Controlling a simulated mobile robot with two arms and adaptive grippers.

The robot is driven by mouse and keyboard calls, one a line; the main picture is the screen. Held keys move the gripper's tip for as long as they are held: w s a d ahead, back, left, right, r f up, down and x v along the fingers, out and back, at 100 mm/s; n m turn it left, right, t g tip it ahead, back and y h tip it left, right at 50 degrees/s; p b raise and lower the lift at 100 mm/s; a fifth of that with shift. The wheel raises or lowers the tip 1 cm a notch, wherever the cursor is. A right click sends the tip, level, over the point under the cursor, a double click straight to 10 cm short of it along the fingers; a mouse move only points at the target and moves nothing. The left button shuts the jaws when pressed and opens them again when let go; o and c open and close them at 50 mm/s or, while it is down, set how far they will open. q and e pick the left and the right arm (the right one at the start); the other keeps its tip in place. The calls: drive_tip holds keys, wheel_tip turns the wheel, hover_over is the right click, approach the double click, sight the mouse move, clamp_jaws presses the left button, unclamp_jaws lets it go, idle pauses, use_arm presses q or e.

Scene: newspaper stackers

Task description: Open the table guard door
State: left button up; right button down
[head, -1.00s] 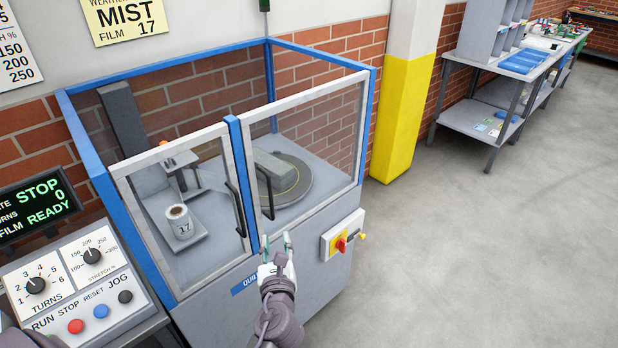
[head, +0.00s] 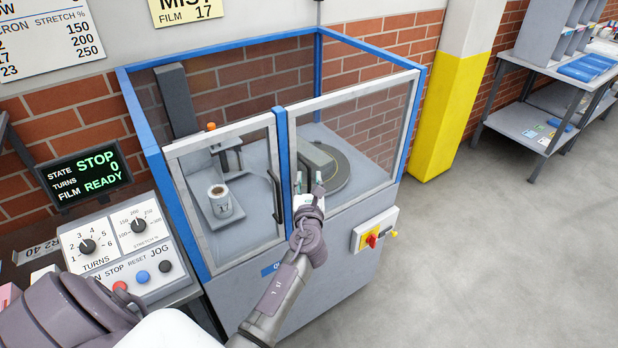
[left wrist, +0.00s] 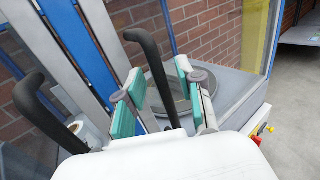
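The blue-framed machine guard has two clear doors, both shut. The right door (head: 356,90) covers the round turntable (head: 349,168). Its black handle (left wrist: 156,68) shows in the left wrist view; in the head view my gripper partly covers it. My left gripper (head: 309,181) is at this handle, near the blue centre post (head: 283,150). In the left wrist view the green-padded fingers (left wrist: 159,75) are apart, one on each side of the handle, with gaps visible. The left door's black handle (head: 275,195) is just left of the gripper. My right gripper is out of view.
A control panel (head: 120,240) with knobs and buttons stands left of the machine, below a display reading STOP (head: 90,175). A red and yellow switch (head: 373,238) sticks out below the right door. A yellow pillar (head: 445,120) stands right. The floor at right is clear.

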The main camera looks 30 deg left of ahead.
use_arm(q)
drive_tip(key=shift+w+a, duration=0.15)
drive_tip(key=shift+w, duration=0.1)
clamp_jaws()
idle(0.3)
